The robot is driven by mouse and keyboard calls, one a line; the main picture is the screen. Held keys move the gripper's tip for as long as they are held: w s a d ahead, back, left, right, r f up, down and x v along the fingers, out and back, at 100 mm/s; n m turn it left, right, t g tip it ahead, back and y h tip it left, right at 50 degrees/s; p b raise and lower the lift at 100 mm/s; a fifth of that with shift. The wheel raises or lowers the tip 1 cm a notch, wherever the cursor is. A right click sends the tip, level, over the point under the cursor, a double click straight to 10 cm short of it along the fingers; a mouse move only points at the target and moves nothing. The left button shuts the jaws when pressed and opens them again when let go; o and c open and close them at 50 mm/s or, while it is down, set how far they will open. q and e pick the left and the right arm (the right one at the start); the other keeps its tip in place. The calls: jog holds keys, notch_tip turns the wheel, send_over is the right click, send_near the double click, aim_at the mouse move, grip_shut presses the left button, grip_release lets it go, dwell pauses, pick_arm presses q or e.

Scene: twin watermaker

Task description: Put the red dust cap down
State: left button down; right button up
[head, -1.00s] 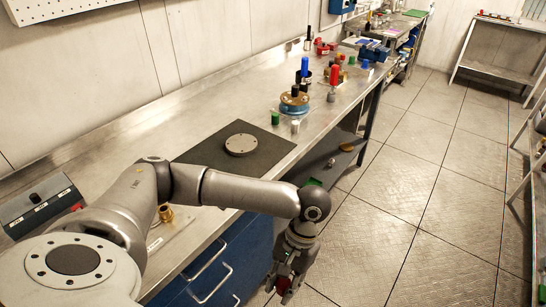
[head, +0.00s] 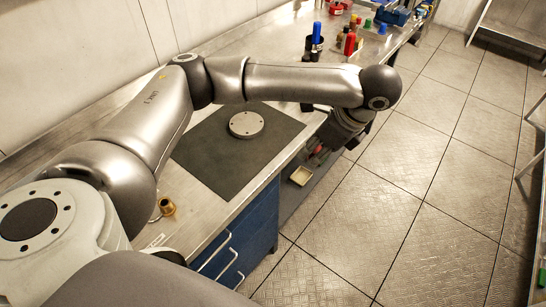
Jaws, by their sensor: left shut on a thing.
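My left gripper (head: 322,146) is at the bench's front edge, to the right of the dark mat (head: 222,170), partly hidden by its own wrist. It is shut on the red dust cap (head: 318,149), which shows as a small red patch between the fingers. Most of the cap is hidden. I cannot tell how far the cap is from the bench edge. My right gripper is out of view.
A round metal flange (head: 246,125) lies on the mat. A brass fitting (head: 167,206) stands near the front edge. Red and blue-topped items, such as the blue bottle (head: 316,35), stand farther back.

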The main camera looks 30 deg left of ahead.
pick_arm(q)
jog(key=shift+m, duration=0.5)
jog(key=w+a+f+p, duration=0.1)
jog(key=a+f, duration=0.1)
jog(key=a, duration=0.2)
jog(key=w+a+f+p, duration=0.1)
jog(key=a+f, duration=0.1)
jog(key=a, duration=0.2)
jog(key=w+a+f+p, duration=0.1)
jog(key=a+f, duration=0.2)
jog(key=a, duration=0.1)
jog(key=shift+a, duration=0.2)
jog(key=shift+a+f, duration=0.4)
jog(key=shift+f, duration=0.15)
jog(key=f, duration=0.2)
jog(key=f+p, duration=0.1)
jog(key=shift+a+f, duration=0.15)
jog(key=shift+a, duration=0.1)
jog(key=shift+w+f, duration=0.1)
jog(key=shift+f, duration=0.1)
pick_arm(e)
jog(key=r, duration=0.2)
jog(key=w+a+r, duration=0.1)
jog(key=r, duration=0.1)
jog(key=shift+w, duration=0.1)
pick_arm(q)
jog(key=shift+f, duration=0.1)
